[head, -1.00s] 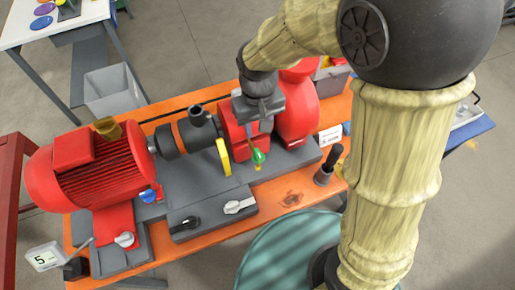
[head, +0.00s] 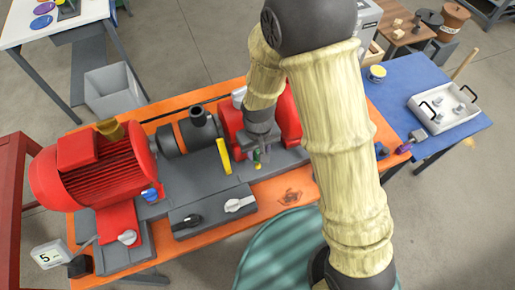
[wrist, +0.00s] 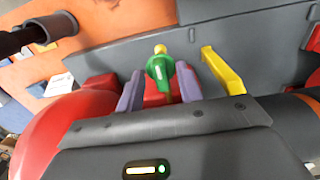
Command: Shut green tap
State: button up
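The green tap (head: 257,157) sits on the front of the red pump housing (head: 230,125), partly hidden by my gripper in the head view. In the wrist view the green tap (wrist: 159,72) shows a white mark on its handle and a yellow end beyond it. My gripper (head: 258,152) is right at the tap. In the wrist view its two purple-grey fingers (wrist: 159,80) are apart, one on each side of the green handle, with gaps visible. Whether either finger touches it I cannot tell.
A yellow lever (head: 223,156) stands close left of the tap; it shows right of the fingers in the wrist view (wrist: 222,70). A black knob (head: 187,222), a white knob (head: 239,204) and a blue knob (head: 150,195) are on the skid. A red motor (head: 85,170) stands left.

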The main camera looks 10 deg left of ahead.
jog(key=shift+c, duration=0.5)
jog(key=shift+a, duration=0.1)
grip_shut()
jog(key=shift+m, duration=0.5)
jog(key=m, duration=0.3)
jog(key=shift+r+m, duration=0.1)
jog(key=shift+m, duration=0.3)
jog(key=m+p, duration=0.2)
jog(key=m, duration=0.2)
jog(key=shift+r+m, duration=0.1)
jog(key=shift+m, duration=0.2)
jog(key=m+p, duration=0.2)
jog(key=m, duration=0.2)
jog(key=m+p, duration=0.1)
jog(key=m, duration=0.3)
jog(key=shift+w+m+p, duration=0.1)
jog(key=shift+m+p, duration=0.2)
jog(key=shift+p, duration=0.1)
jog(key=shift+o, duration=0.5)
grip_release()
